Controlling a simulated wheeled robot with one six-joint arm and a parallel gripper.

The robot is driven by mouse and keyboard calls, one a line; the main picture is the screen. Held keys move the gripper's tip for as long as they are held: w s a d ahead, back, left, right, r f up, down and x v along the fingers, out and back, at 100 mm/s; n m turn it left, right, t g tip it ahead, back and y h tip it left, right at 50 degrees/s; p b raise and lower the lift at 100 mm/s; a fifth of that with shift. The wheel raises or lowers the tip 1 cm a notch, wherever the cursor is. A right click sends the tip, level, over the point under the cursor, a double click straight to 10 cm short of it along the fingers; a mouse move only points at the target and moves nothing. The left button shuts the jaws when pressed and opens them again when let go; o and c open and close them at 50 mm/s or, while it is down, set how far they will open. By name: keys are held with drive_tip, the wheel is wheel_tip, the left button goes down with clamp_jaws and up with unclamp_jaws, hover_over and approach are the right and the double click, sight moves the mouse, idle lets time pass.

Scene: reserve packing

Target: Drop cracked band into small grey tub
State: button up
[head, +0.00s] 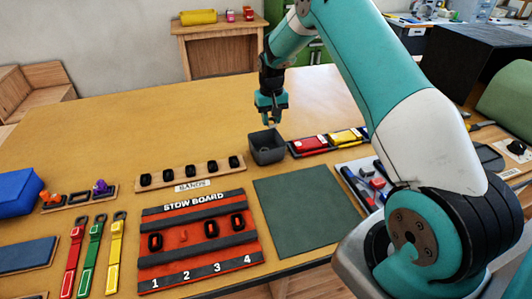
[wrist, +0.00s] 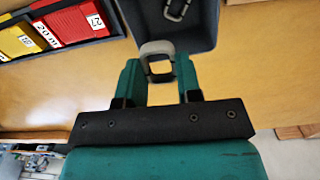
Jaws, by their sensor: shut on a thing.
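My gripper (head: 271,120) is just above the small grey tub (head: 267,155) in the head view. In the wrist view my gripper (wrist: 159,68) is shut on a grey ring-shaped band (wrist: 157,48), held upright between the two teal fingertips. The band overlaps the near edge of the tub (wrist: 205,32) in that view, and it looks to be above or at the rim. A crack in the band cannot be made out. A grey ring-like thing (wrist: 178,8) lies inside the tub.
A dark tray with red and yellow cases (head: 308,144) stands right of the tub. A wooden rack of black bands (head: 192,173) and the stow board (head: 197,240) lie in front to the left. A green mat (head: 304,210) lies bare in front.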

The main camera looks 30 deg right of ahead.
drive_tip(key=shift+f, duration=0.1)
drive_tip(key=o, duration=1)
drive_tip(key=shift+c, duration=0.2)
wheel_tip(320, 180, up, 18)
drive_tip(key=b, duration=0.4)
drive_tip(key=shift+f, duration=0.25)
drive_tip(key=shift+s, duration=0.1)
